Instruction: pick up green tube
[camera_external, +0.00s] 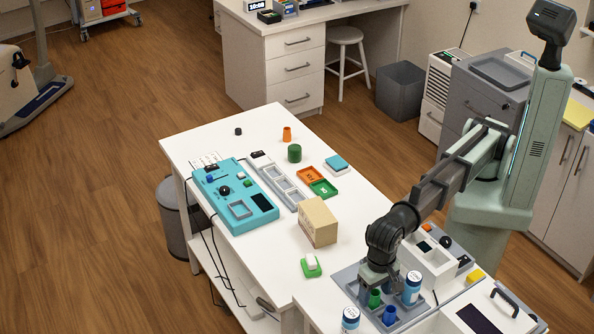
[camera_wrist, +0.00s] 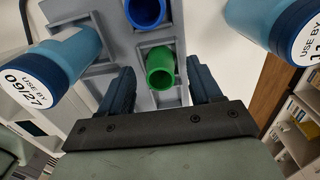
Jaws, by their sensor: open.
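The green tube (camera_external: 374,299) stands in a grey rack (camera_external: 346,281) at the front right of the white table. My gripper (camera_external: 376,283) points down just above the rack. In the wrist view my gripper (camera_wrist: 161,82) is open, with one dark finger to each side of the green tube and visible gaps between. Nothing is held. The tube's lower part is hidden.
A cardboard box (camera_external: 318,222) and a teal panel (camera_external: 236,200) sit farther left.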

